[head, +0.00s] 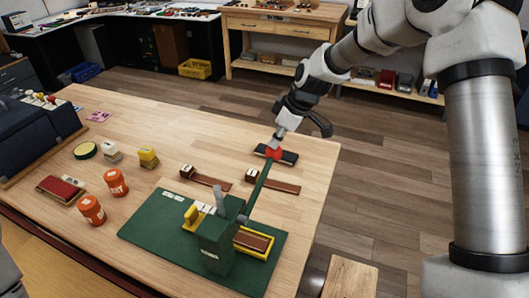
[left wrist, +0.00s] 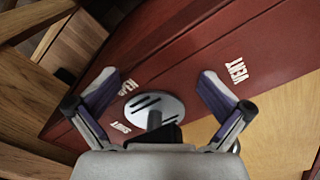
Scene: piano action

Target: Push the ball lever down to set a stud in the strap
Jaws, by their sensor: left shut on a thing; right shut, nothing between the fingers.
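The green press (head: 216,246) stands on a green base on the table. Its long green lever (head: 258,186) slants up to the right and ends in a red ball (head: 273,153). My right gripper (head: 275,143) is shut and empty, its tips at the ball and seemingly touching it. A brown strap (head: 254,241) lies in the yellow-edged holder of the press; whether a stud sits in it is too small to tell.
Two more brown straps (head: 212,181) (head: 282,187) with dark end blocks lie behind the press. A dark pad (head: 289,158) lies behind the ball. Two orange jars (head: 116,183) (head: 92,210), small blocks and a red box (head: 61,188) stand to the left.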

